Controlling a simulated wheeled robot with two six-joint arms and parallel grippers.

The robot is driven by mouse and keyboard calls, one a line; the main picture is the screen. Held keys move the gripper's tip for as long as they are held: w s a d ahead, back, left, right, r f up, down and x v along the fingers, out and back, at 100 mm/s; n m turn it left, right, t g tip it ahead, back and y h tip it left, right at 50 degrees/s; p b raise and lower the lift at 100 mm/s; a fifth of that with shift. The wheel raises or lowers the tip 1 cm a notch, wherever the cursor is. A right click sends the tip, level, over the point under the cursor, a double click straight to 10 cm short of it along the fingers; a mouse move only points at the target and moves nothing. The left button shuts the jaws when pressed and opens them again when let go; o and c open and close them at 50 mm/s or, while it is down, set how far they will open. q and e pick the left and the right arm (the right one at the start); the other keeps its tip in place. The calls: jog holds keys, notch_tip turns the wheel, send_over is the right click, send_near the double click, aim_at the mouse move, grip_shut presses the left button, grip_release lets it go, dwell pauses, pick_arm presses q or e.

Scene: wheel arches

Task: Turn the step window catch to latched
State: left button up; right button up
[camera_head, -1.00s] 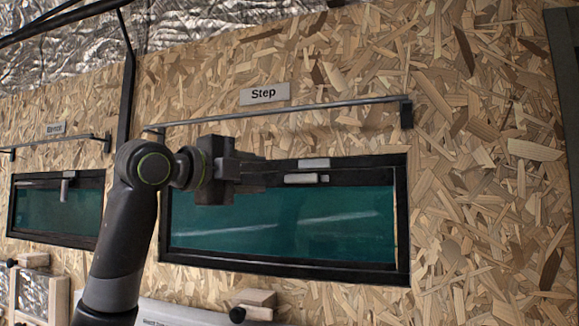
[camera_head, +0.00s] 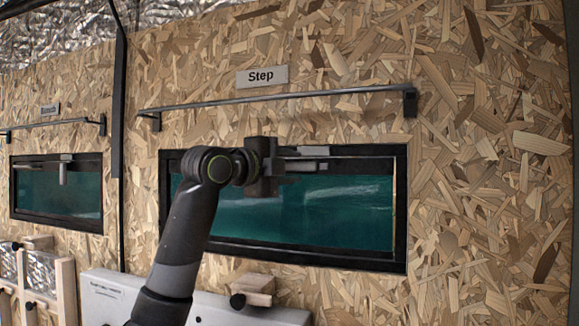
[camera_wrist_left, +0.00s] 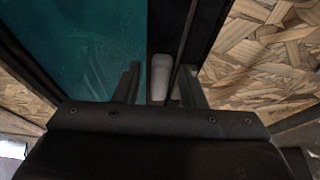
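The step window (camera_head: 330,215) is a black frame with a teal pane, under the "Step" sign (camera_head: 261,76). Its catch (camera_head: 313,150) is pale grey and sits on the top frame bar. The catch lever (camera_head: 304,166) lies roughly level along the bar, pointing left. My left gripper (camera_head: 281,166) is at the lever's left end and hides part of it. In the left wrist view the two fingers are apart, and the pale lever (camera_wrist_left: 160,76) shows between them, with gaps at both sides. My right gripper is not in view.
A dark rail (camera_head: 280,98) runs above the window, standing off the chipboard wall (camera_head: 490,200). A second window (camera_head: 60,192) at the left has its lever hanging down. A wooden block (camera_head: 254,289) and white panel (camera_head: 110,291) are below.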

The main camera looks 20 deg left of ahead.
pick_arm(q)
grip_shut()
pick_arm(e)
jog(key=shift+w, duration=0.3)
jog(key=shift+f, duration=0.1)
